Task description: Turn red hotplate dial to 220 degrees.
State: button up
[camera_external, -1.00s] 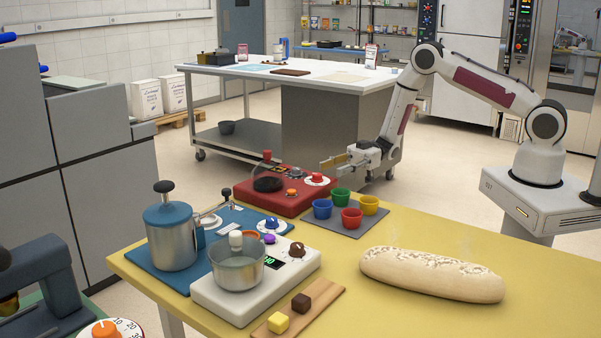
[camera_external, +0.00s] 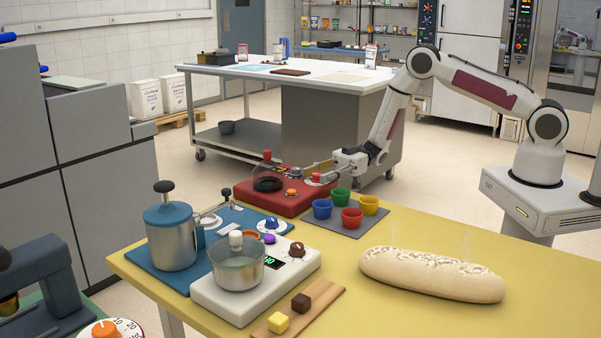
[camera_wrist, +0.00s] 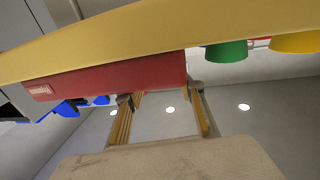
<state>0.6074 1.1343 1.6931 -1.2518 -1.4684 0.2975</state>
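The red hotplate (camera_external: 275,203) stands at the far edge of the yellow table. Its red dial (camera_external: 316,178) with a white scale ring sits at its right end. In the external view my gripper (camera_external: 321,172) is at this dial, coming from the right, with its fingers close around or just above it. I cannot tell whether they touch the knob. The dial's pointer and marks are too small to read. In the wrist view my gripper (camera_wrist: 165,97) shows two fingers spread apart below the hotplate's red side (camera_wrist: 110,82); the dial is hidden there.
An orange knob (camera_external: 291,193) and a black burner (camera_external: 267,184) are on the hotplate left of my gripper. Coloured cups, including a green one (camera_external: 341,196), stand on a grey mat just right of the hotplate. A bread loaf (camera_external: 430,276) lies nearer.

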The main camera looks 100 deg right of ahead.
jog(key=shift+w+a, duration=0.2)
jog(key=shift+w, duration=0.1)
grip_shut()
jog(key=shift+n+g+y, duration=0.6)
jog(key=shift+y, duration=0.1)
grip_release()
jog(key=shift+s, duration=0.1)
